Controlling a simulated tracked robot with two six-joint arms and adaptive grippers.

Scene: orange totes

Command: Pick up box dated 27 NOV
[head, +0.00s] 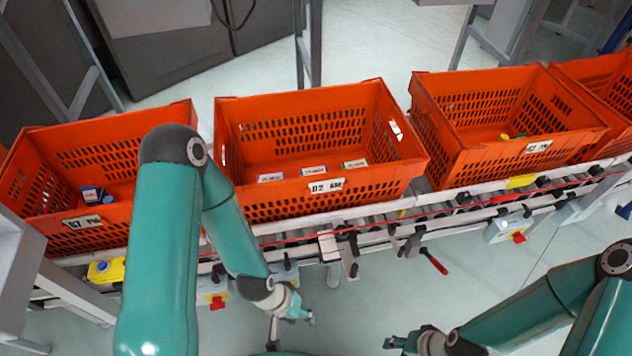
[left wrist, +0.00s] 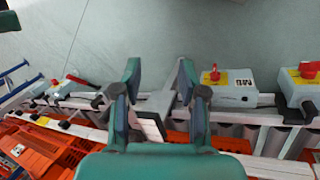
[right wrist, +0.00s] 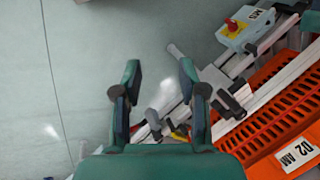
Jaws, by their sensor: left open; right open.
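Three small boxes with pale labels, the left box (head: 270,178), the middle box (head: 314,171) and the right box (head: 354,164), lie in the middle orange tote (head: 300,110). A dark blue box with a white label (head: 91,194) is in the left orange tote (head: 150,125). The printed dates are too small to read, so I cannot tell which box is 27 NOV. My left gripper (head: 292,320) is open and empty in front of the conveyor, below the middle tote. My right gripper (head: 402,342) is open and empty, low at the front.
The totes stand on a roller conveyor (head: 375,215) with a red lever (head: 433,261) and switch boxes along its front. The right tote (head: 480,150) holds small yellow and green items. The middle tote's label (head: 326,187) reads D2 AM. The floor in front is clear.

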